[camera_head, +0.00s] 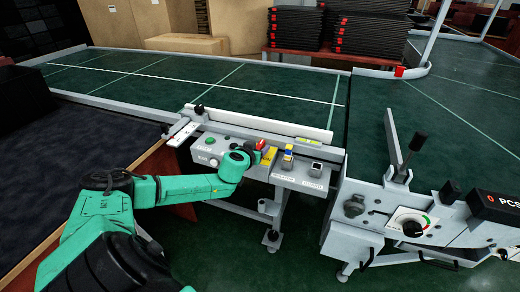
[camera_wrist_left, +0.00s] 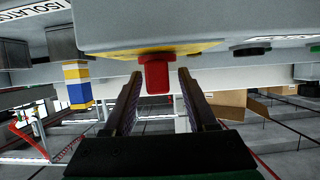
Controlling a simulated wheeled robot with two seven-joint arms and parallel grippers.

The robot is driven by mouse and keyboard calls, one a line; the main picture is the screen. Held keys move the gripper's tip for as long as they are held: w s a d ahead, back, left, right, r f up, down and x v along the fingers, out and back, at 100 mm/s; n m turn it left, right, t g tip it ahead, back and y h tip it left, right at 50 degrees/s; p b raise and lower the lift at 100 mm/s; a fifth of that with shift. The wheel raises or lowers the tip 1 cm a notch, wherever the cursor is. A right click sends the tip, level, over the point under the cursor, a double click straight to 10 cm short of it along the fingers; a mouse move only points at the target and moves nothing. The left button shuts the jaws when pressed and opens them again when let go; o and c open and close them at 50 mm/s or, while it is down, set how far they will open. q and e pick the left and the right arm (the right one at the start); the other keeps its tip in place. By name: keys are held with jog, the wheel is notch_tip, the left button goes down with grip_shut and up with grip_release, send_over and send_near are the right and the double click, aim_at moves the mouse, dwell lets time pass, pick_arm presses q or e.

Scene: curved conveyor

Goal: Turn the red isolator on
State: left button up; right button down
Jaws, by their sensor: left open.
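The red isolator (camera_head: 260,145) is a small red handle on a yellow plate (camera_head: 269,156) on the grey control panel. In the left wrist view the red isolator (camera_wrist_left: 157,76) hangs from the panel edge, and its yellow backing shows above it. My left gripper (camera_wrist_left: 160,88) is open, with one dark finger on each side of the red handle and gaps showing between. In the head view my green left wrist (camera_head: 236,165) largely hides the gripper at the panel. My right gripper is not in view.
A blue and yellow block (camera_head: 287,158) and a grey switch box (camera_head: 315,169) stand right of the isolator. A green button (camera_head: 209,140) is to the left. The green conveyor (camera_head: 200,85) runs behind. A dial unit (camera_head: 409,227) stands at right.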

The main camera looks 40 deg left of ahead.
pick_arm(q)
jog(key=shift+w+a+f, duration=0.1)
jog(key=shift+w+f, duration=0.05)
jog(key=shift+w, duration=0.3)
grip_shut()
jog(key=shift+s, duration=0.1)
